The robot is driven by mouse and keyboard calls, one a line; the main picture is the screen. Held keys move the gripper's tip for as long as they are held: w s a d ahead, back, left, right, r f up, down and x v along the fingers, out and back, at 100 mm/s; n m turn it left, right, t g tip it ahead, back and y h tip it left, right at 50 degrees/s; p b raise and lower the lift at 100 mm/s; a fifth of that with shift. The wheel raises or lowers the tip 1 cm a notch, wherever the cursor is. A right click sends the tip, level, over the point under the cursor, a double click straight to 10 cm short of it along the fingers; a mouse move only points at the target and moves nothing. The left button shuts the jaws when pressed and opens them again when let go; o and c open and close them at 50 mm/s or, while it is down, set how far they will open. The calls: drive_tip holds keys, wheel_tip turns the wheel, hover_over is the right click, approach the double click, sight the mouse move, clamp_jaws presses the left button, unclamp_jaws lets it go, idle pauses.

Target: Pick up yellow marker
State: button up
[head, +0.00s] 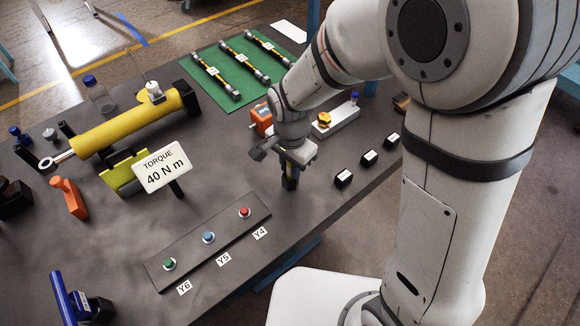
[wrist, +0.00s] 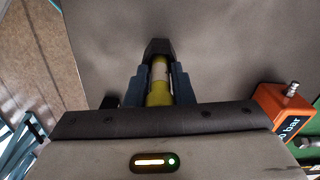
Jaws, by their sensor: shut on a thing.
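The yellow marker (wrist: 158,90) shows in the wrist view between the two fingers. It has a yellow body, a pale band and a dark end pointing away from my wrist. My gripper (wrist: 160,80) is shut on it, with a blue-grey finger against each side. In the head view my gripper (head: 290,181) points down over the grey table (head: 225,185), right of its middle. The fingers mostly hide the marker there. I cannot tell whether the marker touches the table.
A button panel (head: 207,238) lies in front-left of my gripper. A torque sign (head: 162,170) and a yellow cylinder (head: 125,122) stand left. An orange gauge box (head: 262,120) is close behind; it also shows in the wrist view (wrist: 284,112). Small black labelled blocks (head: 369,158) lie right.

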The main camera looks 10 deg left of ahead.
clamp_jaws()
wheel_tip(320, 180, up, 10)
drive_tip(key=shift+r, duration=0.1)
idle(0.6)
